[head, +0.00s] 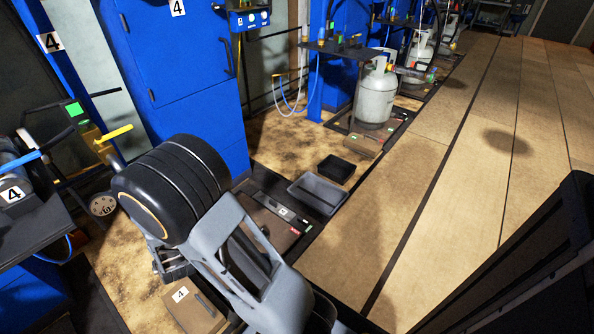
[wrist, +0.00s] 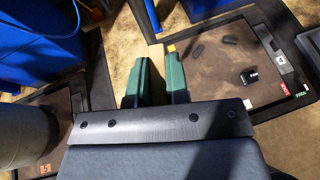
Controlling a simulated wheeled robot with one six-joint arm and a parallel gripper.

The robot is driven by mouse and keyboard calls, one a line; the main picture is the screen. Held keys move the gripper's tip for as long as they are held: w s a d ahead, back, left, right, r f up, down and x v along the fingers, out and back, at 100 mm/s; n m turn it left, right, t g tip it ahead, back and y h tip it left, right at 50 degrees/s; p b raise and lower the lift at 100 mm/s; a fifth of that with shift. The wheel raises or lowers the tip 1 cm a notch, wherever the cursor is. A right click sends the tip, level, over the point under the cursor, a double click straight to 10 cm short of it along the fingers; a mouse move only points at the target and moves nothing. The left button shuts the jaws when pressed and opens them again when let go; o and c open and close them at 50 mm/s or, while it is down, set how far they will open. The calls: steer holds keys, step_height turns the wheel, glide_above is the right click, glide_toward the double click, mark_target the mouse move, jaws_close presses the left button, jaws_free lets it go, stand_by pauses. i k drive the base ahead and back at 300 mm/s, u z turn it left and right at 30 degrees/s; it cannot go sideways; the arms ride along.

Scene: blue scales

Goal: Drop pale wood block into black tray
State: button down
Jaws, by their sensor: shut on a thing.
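The black tray (head: 336,169) sits on the floor in the middle of the head view, open side up, and looks empty. My gripper (wrist: 157,68) shows in the wrist view as two green fingers with a narrow gap between them. A tan strip, which I take for the pale wood block (wrist: 157,76), fills this gap and is hard to tell from the tan floor behind. The fingers are shut on it. In the head view my own arm hides the gripper and the block.
A grey tray (head: 318,195) lies just in front of the black tray. A floor scale with a brown plate (head: 262,212) lies left of it; its plate also shows in the wrist view (wrist: 225,75). A blue cabinet (head: 185,50) stands behind. A gas cylinder (head: 375,98) stands farther back. Floor at right is clear.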

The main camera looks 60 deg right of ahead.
mark_target(339, 173)
steer(key=z, duration=0.05)
steer(key=k, duration=0.2)
steer(key=z, duration=2)
steer(key=i, duration=0.5)
steer(key=z, duration=1.45)
steer(key=i, duration=2.45)
steer(key=u, duration=2.65)
